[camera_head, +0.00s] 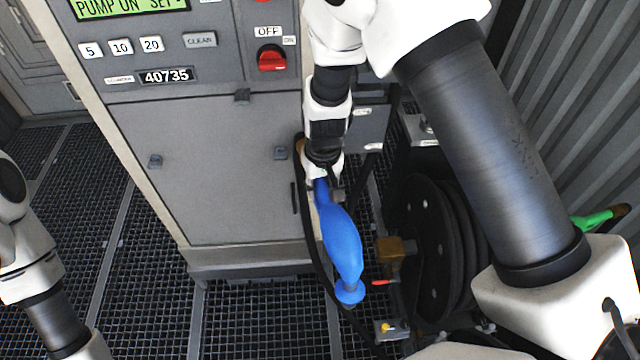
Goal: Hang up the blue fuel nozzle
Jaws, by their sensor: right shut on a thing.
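The blue fuel nozzle (342,243) hangs in front of the right side of the grey pump cabinet (195,170). Its wide body points down and toward me, with a round blue flange at the low end. My right gripper (326,182) is shut on the nozzle's upper end. The wrist above hides most of the fingers and part of the nozzle. A black hose (304,215) runs down beside the nozzle. My left arm shows at the left edge, but its gripper is out of the picture.
A black hose reel (432,250) stands to the right of the nozzle, with a brass fitting (394,246) beside it. A green nozzle (592,219) shows at the far right, partly behind my arm. A red switch (271,58) sits on the cabinet. Grating floor (255,320) is open in front.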

